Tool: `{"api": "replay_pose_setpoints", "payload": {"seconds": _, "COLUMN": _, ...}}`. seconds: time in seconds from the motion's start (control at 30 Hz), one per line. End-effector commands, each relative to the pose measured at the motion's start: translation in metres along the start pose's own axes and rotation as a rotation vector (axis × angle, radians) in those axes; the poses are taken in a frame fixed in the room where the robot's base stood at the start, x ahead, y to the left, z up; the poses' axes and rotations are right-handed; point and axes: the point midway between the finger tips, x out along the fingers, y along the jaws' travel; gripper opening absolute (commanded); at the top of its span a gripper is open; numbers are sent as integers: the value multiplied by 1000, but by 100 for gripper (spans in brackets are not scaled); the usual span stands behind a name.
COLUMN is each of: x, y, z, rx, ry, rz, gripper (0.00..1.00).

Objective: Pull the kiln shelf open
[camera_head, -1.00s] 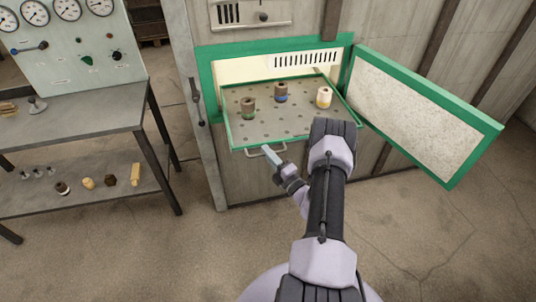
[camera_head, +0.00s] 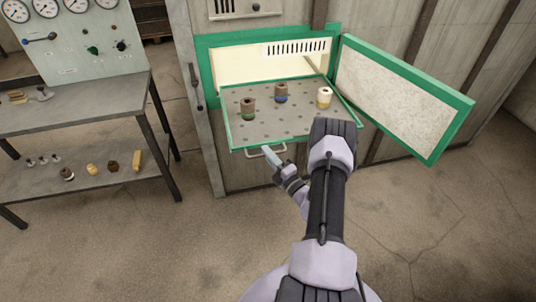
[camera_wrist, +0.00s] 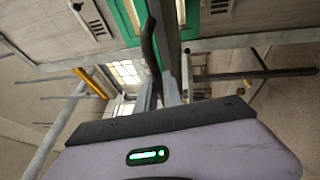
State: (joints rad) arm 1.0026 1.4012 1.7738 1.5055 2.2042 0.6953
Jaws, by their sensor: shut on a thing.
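The kiln shelf (camera_head: 270,128) is a grey perforated plate with a green rim, sticking out of the kiln (camera_head: 208,72) opening. It bears three small pots: a brown and green one (camera_head: 248,107), a brown and blue one (camera_head: 281,91) and a white and yellow one (camera_head: 324,97), all upright. My gripper (camera_head: 269,156) is shut on the pale shelf handle (camera_head: 252,155) at the shelf's front edge. My arm hides part of the front right of the shelf. The wrist view is tilted, and the grip is hard to make out there.
The green-framed kiln door (camera_head: 402,98) stands open to the right, close to my arm. A grey two-level bench (camera_head: 75,121) with gauges and small items is at the left. The floor (camera_head: 205,245) before the kiln is clear.

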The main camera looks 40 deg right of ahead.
Motion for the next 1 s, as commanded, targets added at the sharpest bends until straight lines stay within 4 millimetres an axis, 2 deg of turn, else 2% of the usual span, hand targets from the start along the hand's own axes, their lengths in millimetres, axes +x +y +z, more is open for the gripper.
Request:
{"api": "replay_pose_setpoints", "payload": {"seconds": 0.17, "x": 0, "y": 0, "z": 0, "rx": 0, "ry": -1, "rz": 1, "gripper": 0}}
{"api": "replay_pose_setpoints", "payload": {"seconds": 0.2, "x": 0, "y": 0, "z": 0, "rx": 0, "ry": -1, "rz": 1, "gripper": 19}}
{"api": "replay_pose_setpoints", "payload": {"seconds": 0.27, "x": 0, "y": 0, "z": 0, "rx": 0, "ry": -1, "rz": 1, "gripper": 30}}
{"api": "replay_pose_setpoints", "payload": {"seconds": 0.3, "x": 0, "y": 0, "z": 0, "rx": 0, "ry": -1, "rz": 1, "gripper": 32}}
{"api": "replay_pose_setpoints", "payload": {"seconds": 0.57, "x": 0, "y": 0, "z": 0, "rx": 0, "ry": -1, "rz": 0, "gripper": 32}}
{"api": "replay_pose_setpoints", "payload": {"seconds": 0.67, "x": -8, "y": 0, "z": 1, "rx": 0, "ry": -3, "rz": -2, "gripper": 32}}
{"api": "replay_pose_setpoints", "payload": {"seconds": 0.77, "x": -26, "y": 1, "z": 2, "rx": 2, "ry": -5, "rz": -2, "gripper": 32}}
{"api": "replay_pose_setpoints", "payload": {"seconds": 1.0, "x": -97, "y": 2, "z": 2, "rx": 3, "ry": -8, "rz": -2, "gripper": 32}}
